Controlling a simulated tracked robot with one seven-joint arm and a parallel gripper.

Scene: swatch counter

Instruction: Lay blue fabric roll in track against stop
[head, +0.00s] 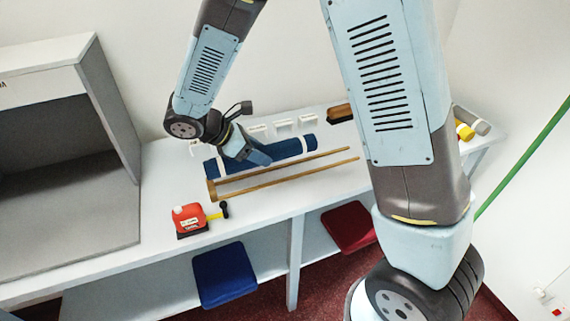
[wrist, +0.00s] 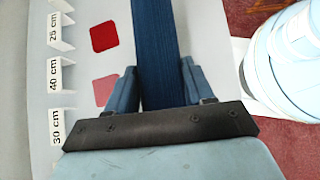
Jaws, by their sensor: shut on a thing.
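The blue fabric roll (head: 290,148) is long and dark blue, and it lies lengthwise behind the track in the head view. The track (head: 290,172) is two thin wooden rails on the white counter, joined by a wooden stop (head: 211,190) at the left end. No roll lies between the rails. My gripper (head: 247,157) is shut on the roll left of its middle. In the wrist view the roll (wrist: 157,45) runs up between my two fingers (wrist: 159,85). Whether the roll touches the counter or hangs just above it, I cannot tell.
Small white length signs (wrist: 62,75) stand behind the roll, with red squares (wrist: 104,37) near them. A red tool (head: 187,218) sits near the stop. A brush (head: 340,113) and a yellow roll (head: 464,131) lie right. A grey cabinet (head: 110,110) stands left.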

